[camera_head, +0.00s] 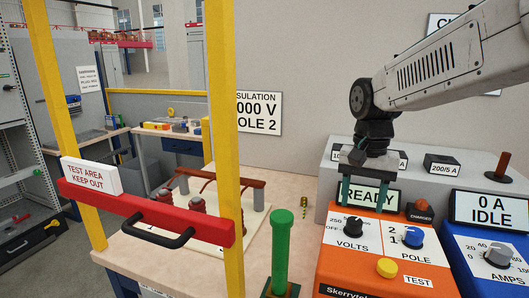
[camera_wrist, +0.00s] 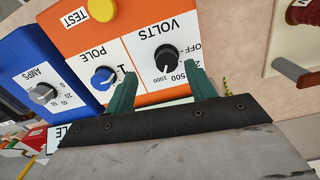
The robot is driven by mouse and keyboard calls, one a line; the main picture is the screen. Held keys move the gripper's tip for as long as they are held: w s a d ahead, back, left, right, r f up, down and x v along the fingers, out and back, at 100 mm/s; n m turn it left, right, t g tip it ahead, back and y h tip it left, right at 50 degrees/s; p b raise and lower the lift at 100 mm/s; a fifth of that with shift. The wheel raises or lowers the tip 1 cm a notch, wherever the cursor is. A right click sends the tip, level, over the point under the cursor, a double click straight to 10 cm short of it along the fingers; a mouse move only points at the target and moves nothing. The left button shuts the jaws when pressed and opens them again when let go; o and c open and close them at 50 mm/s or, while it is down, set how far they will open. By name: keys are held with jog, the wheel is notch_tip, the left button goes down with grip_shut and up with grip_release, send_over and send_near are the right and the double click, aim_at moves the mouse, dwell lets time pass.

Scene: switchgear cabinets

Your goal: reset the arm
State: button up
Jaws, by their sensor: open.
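My arm (camera_head: 455,65) reaches in from the upper right in the head view. My gripper (camera_head: 369,196) points down in front of the READY display on the orange tester (camera_head: 340,262). Its two teal fingers are apart with nothing between them. In the wrist view the open gripper (camera_wrist: 163,82) shows over the orange tester, its fingers near the POLE knob (camera_wrist: 103,77) and the VOLTS knob (camera_wrist: 167,56). I cannot tell whether the fingers touch the tester. The tester also has a yellow button (camera_head: 386,267).
A blue unit (camera_head: 498,241) reading 0 A IDLE stands right of the tester. A grey box (camera_head: 440,185) stands behind. A green post (camera_head: 282,250) stands left, near a red barrier bar (camera_head: 150,216) between yellow posts (camera_head: 222,120). Open air lies above the bench left of my arm.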

jog(key=s+d+f+n+t, duration=0.1)
jog(key=s+n, duration=0.1)
jog(key=s, duration=0.9)
jog(key=s+d+n, duration=0.2)
jog(key=s+n, duration=0.1)
jog(key=s, duration=0.8)
jog(key=shift+s+f+n+t, duration=0.3)
jog(key=shift+s+f+t, duration=0.05)
jog(key=shift+s+t, duration=0.05)
